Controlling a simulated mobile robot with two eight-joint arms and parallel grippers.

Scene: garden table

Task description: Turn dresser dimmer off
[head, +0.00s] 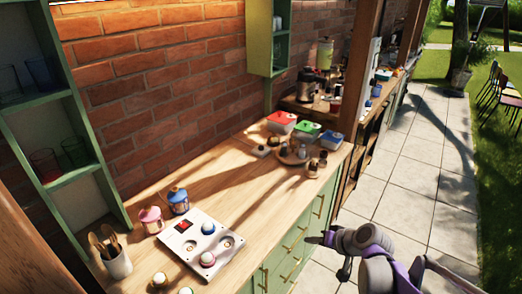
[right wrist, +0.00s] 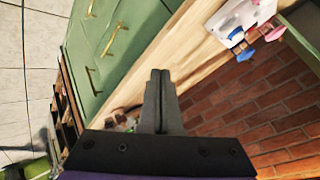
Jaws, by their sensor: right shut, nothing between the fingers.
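The dresser has a wooden top (head: 140,212) and green drawers with brass handles (head: 290,250). A white panel (head: 179,253) lies on the top at the near left. It has a small red-and-black square and round knobs, one blue-topped (head: 208,228) and one pink-ringed (head: 207,259). I cannot tell which control is the dimmer. The panel also shows at the top right of the right wrist view (right wrist: 232,12). My right gripper (head: 309,240) is shut and empty, in front of the drawers, apart from the panel. In the right wrist view its fingers (right wrist: 160,75) are together. My left gripper is not in view.
Coloured boxes (head: 281,122) and a round tray with small items stand at the far end. The top between is clear.

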